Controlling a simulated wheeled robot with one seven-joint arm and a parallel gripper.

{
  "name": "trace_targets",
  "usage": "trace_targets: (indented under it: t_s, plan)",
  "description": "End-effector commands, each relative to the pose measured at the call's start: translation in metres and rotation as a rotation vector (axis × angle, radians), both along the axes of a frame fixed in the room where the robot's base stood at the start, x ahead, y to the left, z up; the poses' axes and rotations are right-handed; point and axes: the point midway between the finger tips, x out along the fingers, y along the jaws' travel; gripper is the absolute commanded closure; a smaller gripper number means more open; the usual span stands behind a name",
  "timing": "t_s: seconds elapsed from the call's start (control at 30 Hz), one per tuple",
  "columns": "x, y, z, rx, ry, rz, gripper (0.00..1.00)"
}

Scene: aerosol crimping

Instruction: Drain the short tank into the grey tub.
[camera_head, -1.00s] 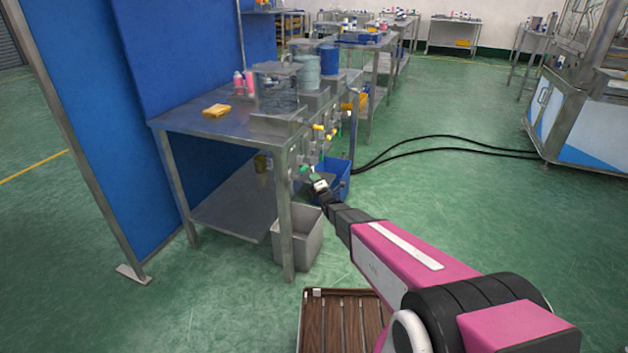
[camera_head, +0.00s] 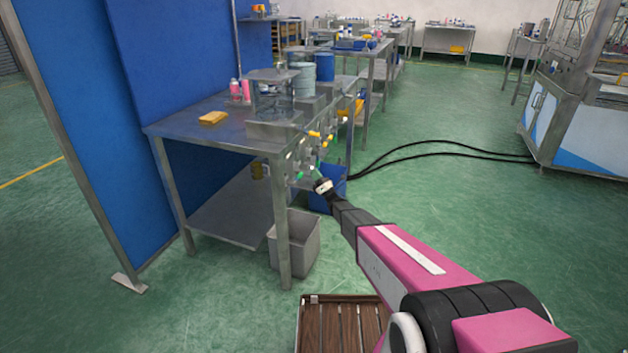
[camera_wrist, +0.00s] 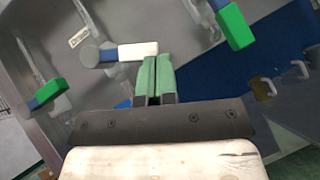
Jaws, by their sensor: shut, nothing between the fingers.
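A squat clear tank (camera_head: 273,98) stands on a steel base at the near end of the bench. A taller pale blue tank (camera_head: 302,80) and a dark blue one (camera_head: 326,68) stand behind it. I cannot tell for sure which is the short tank. The grey tub (camera_head: 297,245) is on the floor by the bench's front leg. My gripper (camera_head: 317,167) is by the taps on the bench's right side. In the wrist view its green fingers (camera_wrist: 156,76) are shut and empty, just beside a white-ended tap handle (camera_wrist: 138,50). Whether they touch it is unclear.
Green-ended handles (camera_wrist: 235,27) and (camera_wrist: 50,93) flank the white one in the wrist view. Yellow handles (camera_head: 314,134) are farther along. A blue tub (camera_head: 328,190) stands behind my gripper. A slatted wooden platform (camera_head: 345,325) lies in front. Black hoses (camera_head: 420,147) cross the floor.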

Motion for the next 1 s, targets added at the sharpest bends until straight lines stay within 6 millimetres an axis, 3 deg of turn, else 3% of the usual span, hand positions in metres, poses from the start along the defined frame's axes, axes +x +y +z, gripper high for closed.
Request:
trace_targets:
  t_s: [0.4, 1.0]
  plan:
    - [0.017, -0.005, 0.02, -0.108, -0.298, 0.001, 1.0]
    - [0.02, -0.007, 0.03, -0.108, -0.295, 0.0, 1.0]
